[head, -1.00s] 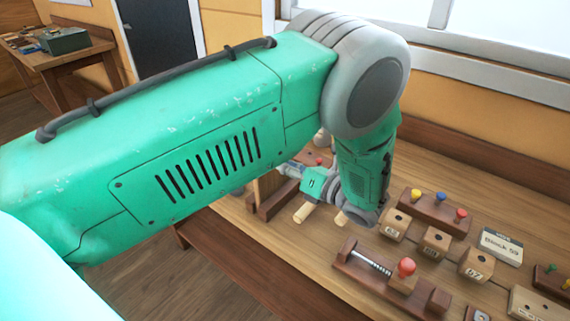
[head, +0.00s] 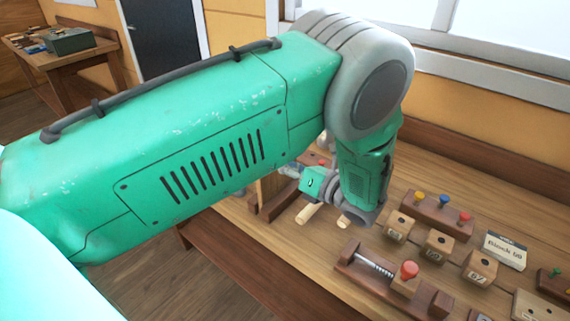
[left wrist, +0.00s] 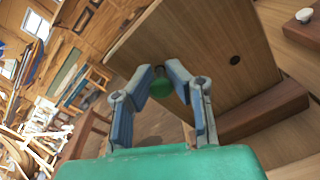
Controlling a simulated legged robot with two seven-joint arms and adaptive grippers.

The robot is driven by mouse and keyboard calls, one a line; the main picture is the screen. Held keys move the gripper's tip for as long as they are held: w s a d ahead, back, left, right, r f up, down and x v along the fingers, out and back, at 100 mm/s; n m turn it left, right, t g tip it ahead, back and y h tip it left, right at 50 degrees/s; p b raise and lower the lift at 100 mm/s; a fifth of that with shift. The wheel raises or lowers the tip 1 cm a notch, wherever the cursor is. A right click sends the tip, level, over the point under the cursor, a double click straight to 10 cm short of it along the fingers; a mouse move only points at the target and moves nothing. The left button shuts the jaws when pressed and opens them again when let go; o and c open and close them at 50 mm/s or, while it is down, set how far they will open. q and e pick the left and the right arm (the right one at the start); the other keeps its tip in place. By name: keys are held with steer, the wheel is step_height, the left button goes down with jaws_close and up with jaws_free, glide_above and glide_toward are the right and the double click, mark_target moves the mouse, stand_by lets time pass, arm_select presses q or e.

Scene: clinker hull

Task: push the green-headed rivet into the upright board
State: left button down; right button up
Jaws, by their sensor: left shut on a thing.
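In the left wrist view my left gripper (left wrist: 161,82) is shut on the green-headed rivet (left wrist: 160,88); only the round green head shows between the fingertips. The upright board (left wrist: 205,50) fills the view just beyond it, with one dark hole (left wrist: 235,60) to the right of the fingers. The green head overlaps the board's lower left edge in the picture. The rivet's shank is hidden, so I cannot tell whether it is in a hole or touching the board. My right gripper is not in view.
On the bench right of my left wrist stand numbered wooden blocks (head: 437,246), a rack of coloured pegs (head: 440,212), a label card (head: 505,250) and a screw clamp with a red knob (head: 409,271). Light dowels (head: 308,213) show under my wrist.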

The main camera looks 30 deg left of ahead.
arm_select(q)
steer(key=shift+a+r, duration=0.1)
steer(key=shift+a, duration=0.65)
steer(key=c, duration=1.5)
jaws_free()
steer(key=shift+a, duration=0.1)
steer(key=d+b, duration=0.1)
steer(key=d, duration=0.7)
steer(key=shift+s, duration=0.25)
